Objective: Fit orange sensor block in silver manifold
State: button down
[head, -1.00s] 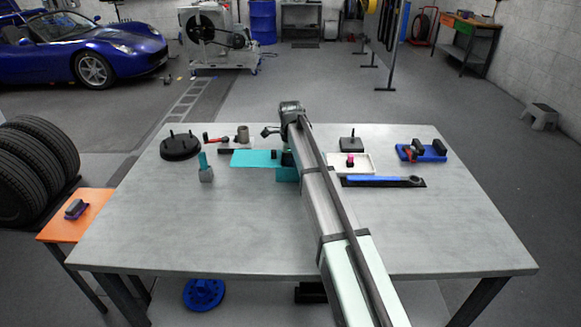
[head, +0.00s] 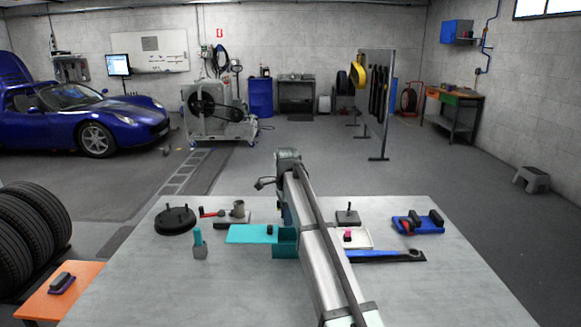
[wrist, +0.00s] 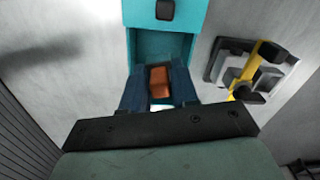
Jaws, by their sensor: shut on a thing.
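The orange sensor block (wrist: 159,83) sits between the two dark blue fingers of my gripper (wrist: 158,93) in the wrist view. My gripper is shut on it, over or just inside the open mouth of a teal box (wrist: 184,47); I cannot tell the height. A grey, stepped fixture with a yellow bar (wrist: 231,64) lies right of the box in the wrist view. It may be the silver manifold, but I cannot be sure. In the head view my arm hides the block, the fingertips and this fixture; the teal box (head: 285,245) shows partly beside the arm.
The box's teal lid (head: 252,234) extends left in the head view. Nearby are a black pinned disc (head: 175,220), a grey block with teal handle (head: 199,245), a blue wrench (head: 385,255) and a blue holder (head: 418,223). The table's front left (head: 170,295) is clear.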

jog(key=n, duration=0.4)
jog(key=shift+s, duration=0.15)
jog(key=n, duration=0.3)
jog(key=shift+s+d+f, duration=0.1)
jog(key=shift+s+d, duration=0.05)
jog(key=shift+s, duration=0.25)
jog(key=s+d+f+n, duration=0.1)
jog(key=s+d+n, duration=0.2)
jog(key=s, duration=0.4)
jog(key=s+d+f+n, duration=0.2)
jog(key=s+d+n, duration=0.1)
jog(key=s+d, duration=0.2)
jog(key=s+d+f+n, duration=0.1)
jog(key=s+d+n, duration=0.2)
jog(key=s, duration=0.6)
jog(key=shift+d+f, duration=0.3)
jog(key=shift+d, duration=0.5)
jog(key=shift+m, duration=0.5)
jog(key=d, duration=0.4)
jog(key=shift+s+d, duration=0.2)
jog(key=shift+s, duration=0.15)
jog(key=shift+d, duration=0.45)
jog(key=shift+a, duration=0.3)
jog(key=w+a+r, duration=0.4)
jog(key=w+a, duration=0.7)
jog(key=w, duration=0.2)
jog(key=shift+s+f, duration=0.1)
jog(key=shift+f, duration=4.6)
